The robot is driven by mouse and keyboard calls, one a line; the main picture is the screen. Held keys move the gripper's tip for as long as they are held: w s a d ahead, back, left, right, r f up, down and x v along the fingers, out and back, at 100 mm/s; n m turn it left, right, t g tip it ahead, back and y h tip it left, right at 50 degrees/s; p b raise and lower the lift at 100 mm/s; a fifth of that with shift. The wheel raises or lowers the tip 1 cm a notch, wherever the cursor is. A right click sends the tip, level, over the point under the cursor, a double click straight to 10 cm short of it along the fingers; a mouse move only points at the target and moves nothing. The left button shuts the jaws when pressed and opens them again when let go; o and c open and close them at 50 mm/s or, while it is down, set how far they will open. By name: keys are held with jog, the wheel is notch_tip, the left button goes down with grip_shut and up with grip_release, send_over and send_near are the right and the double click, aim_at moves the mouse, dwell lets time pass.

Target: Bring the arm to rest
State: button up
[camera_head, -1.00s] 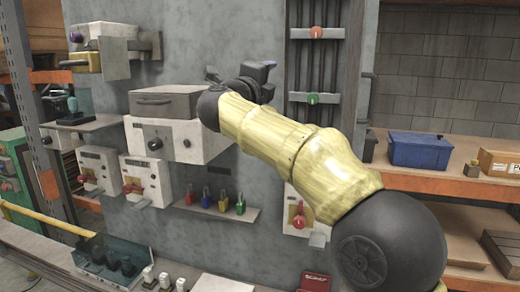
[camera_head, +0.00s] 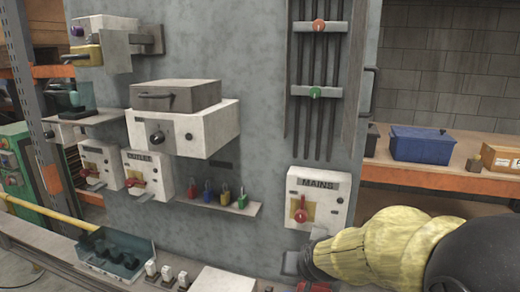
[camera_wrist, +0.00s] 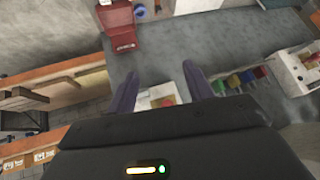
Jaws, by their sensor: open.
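My arm, in a yellow sleeve with black joints, lies low at the lower right of the head view. It reaches left to just below the white MAINS box (camera_head: 318,205). The fingers of my gripper are not clear there. In the wrist view my gripper (camera_wrist: 161,72) has two dark fingers spread apart with nothing held between them. Part of a white box with a red spot (camera_wrist: 160,98) shows beyond and between the fingers. I cannot tell whether anything touches them.
A grey wall panel carries white switch boxes and a shelf with several coloured padlocks (camera_head: 224,200). A red box (camera_wrist: 123,25) shows in the wrist view. A teal tray (camera_head: 115,255) sits at the lower left. A blue bin (camera_head: 421,144) stands on the right shelf.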

jog(key=s+d+f+g, duration=0.2)
jog(key=s+d+f, duration=0.1)
jog(key=s, duration=0.4)
jog(key=s+d+f+n+g+h, duration=0.1)
jog(key=s+d+f+g, duration=0.1)
jog(key=s+f, duration=0.3)
jog(key=shift+s+d+g, duration=0.4)
jog(key=shift+s+g, duration=0.1)
jog(key=shift+s, duration=0.65)
jog(key=shift+c, duration=0.4)
jog(key=shift+c, duration=1.3)
jog(key=shift+w+d, duration=0.1)
